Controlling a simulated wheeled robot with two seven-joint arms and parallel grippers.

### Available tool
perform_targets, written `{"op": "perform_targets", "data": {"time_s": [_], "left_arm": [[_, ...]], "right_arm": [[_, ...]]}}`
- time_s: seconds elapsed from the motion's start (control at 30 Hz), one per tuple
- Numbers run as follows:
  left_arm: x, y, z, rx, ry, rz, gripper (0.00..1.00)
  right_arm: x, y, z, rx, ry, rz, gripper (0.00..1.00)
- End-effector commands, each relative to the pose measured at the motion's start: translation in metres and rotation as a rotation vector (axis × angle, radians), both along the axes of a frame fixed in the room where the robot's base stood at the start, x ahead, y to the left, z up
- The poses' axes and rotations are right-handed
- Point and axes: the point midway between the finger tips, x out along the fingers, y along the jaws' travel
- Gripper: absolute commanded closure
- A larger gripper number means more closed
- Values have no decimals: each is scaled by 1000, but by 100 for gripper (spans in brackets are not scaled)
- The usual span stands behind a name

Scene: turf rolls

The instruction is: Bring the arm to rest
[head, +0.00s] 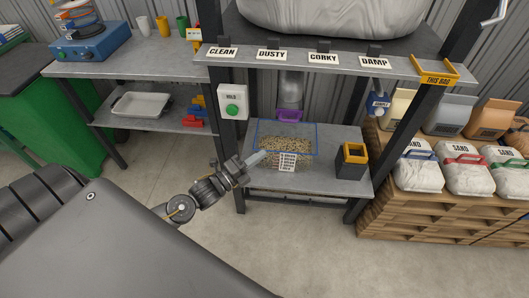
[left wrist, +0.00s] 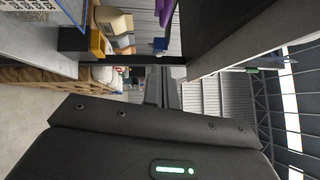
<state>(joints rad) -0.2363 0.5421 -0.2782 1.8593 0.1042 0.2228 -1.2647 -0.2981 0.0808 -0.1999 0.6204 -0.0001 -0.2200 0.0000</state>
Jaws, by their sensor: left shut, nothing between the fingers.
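My left arm comes in from the left in the head view. Its gripper (head: 258,158) is shut and empty, in front of the lower shelf of the black stand. In the picture its tips overlap the left side of a clear bin of tan granules (head: 287,144); I cannot tell whether they touch it. In the left wrist view the two fingers (left wrist: 162,88) are together with nothing between them. My right gripper is not in view.
A grey upper shelf (head: 260,64) with CLEAN, DUSTY, CORKY and DAMP labels stands above the bin. A green-button HOLD box (head: 232,103) is on the left post. A black and yellow box (head: 352,160) sits right of the bin. Sand bags (head: 417,172) lie on pallets at right.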

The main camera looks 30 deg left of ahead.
Motion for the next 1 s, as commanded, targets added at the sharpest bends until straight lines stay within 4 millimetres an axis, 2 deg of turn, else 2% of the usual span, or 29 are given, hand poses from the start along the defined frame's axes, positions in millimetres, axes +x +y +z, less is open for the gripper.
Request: {"op": "perform_targets", "data": {"time_s": [0.33,0.47,0.57,0.67,0.7,0.77,0.8,0.87,0.9,0.97,1.0], "left_arm": [[-1,1,0,-8,3,0,100],[0,2,-5,-111,68,-6,100],[3,24,-56,-250,262,46,100],[-5,51,-129,-401,478,161,100],[-13,62,-160,-462,560,218,100],[-29,75,-205,-550,676,306,100],[-43,83,-233,-606,747,369,100],[-67,93,-275,-687,847,468,100],[-86,97,-302,-738,911,535,100],[-118,101,-340,-810,1001,639,100],[-141,102,-364,-853,1058,709,100]], "right_arm": [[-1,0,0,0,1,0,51],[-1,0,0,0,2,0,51],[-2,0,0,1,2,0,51],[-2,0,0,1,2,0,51],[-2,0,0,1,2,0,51],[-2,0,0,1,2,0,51],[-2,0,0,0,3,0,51],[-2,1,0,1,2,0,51],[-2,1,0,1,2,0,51],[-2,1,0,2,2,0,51],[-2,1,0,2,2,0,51]]}}
